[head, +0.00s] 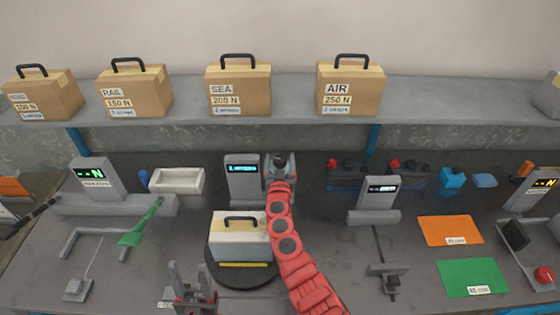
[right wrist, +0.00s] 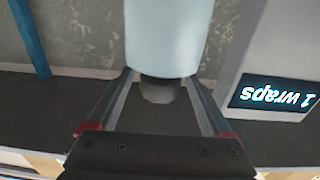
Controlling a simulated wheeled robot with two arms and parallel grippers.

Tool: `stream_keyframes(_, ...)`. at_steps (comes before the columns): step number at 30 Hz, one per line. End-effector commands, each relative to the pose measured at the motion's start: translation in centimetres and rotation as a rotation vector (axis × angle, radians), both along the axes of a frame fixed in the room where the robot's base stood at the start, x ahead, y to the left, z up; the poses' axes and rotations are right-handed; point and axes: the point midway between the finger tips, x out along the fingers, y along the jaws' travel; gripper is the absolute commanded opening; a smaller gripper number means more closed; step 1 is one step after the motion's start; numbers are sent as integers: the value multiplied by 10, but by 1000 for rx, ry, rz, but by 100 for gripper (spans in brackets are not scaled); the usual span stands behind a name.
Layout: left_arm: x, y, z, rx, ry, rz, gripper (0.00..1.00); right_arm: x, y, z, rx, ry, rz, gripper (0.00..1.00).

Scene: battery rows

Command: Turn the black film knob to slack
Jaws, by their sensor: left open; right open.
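The film roll (right wrist: 168,35) is a pale cylinder at the top of the right wrist view. A dark grey round knob (right wrist: 158,92) shows at its end, partly in shadow. My right gripper (right wrist: 168,85) is open, with one finger on each side of the knob; I cannot tell whether they touch it. In the head view my right gripper (head: 279,162) is at the film post beside the wrap display (head: 243,178), and mostly hides the knob. My left gripper (head: 190,272) is open and empty near the table's front edge.
A pale wrapped carton (head: 238,242) with a black handle stands on the dark turntable (head: 248,275), close to my right arm. Labelled cartons stand on the back shelf (head: 200,110).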

Motion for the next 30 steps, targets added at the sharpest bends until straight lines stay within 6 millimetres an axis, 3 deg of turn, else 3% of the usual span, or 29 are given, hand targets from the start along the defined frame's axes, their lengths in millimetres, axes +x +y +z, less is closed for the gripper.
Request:
stream_keyframes(5,0,0,0,0,0,0,50,0,0,0,0,0,0,84)
stream_keyframes(19,0,0,0,0,0,0,50,0,0,1,0,-1,-1,1)
stream_keyframes(30,0,0,-2,0,0,0,50,0,-2,0,1,-2,47,0)
